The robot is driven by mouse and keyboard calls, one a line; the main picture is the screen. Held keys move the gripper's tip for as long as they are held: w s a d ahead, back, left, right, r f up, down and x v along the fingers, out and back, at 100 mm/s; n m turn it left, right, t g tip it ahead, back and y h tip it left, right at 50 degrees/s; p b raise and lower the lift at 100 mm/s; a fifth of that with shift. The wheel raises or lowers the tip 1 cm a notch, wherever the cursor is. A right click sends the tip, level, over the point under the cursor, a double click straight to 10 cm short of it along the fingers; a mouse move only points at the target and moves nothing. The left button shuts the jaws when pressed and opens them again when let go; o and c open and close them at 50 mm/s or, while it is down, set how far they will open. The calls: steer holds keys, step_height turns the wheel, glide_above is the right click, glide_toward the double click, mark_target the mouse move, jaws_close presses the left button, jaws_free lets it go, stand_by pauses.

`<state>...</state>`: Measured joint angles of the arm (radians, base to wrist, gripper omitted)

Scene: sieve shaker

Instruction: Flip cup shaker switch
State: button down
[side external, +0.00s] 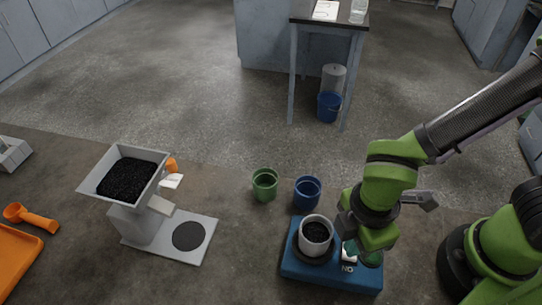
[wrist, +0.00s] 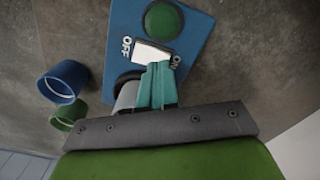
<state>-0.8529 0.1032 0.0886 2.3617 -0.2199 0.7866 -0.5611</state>
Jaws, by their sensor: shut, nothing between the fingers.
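The cup shaker (side external: 332,276) is a blue box at the lower right of the side view, and its blue top also shows in the wrist view (wrist: 196,57). A white cup (side external: 316,229) with dark granules stands on it. The white rocker switch (wrist: 153,52) lies between the OFF and ON labels, beside a round green button (wrist: 163,21). My gripper (wrist: 160,66) is shut and empty, with its teal fingertips at the switch's lower edge, near the ON end. I cannot tell whether they touch it. In the side view my gripper partly hides the switch (side external: 349,254).
A green cup (side external: 265,184) and a blue cup (side external: 307,192) stand behind the shaker. A grey hopper machine (side external: 143,228) with dark granules stands to the left. An orange scoop (side external: 32,217) and an orange tray (side external: 16,262) lie at the far left.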

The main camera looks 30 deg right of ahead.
steer(key=shift+f, duration=0.75)
stand_by(0.3)
steer(key=shift+r, duration=3.55)
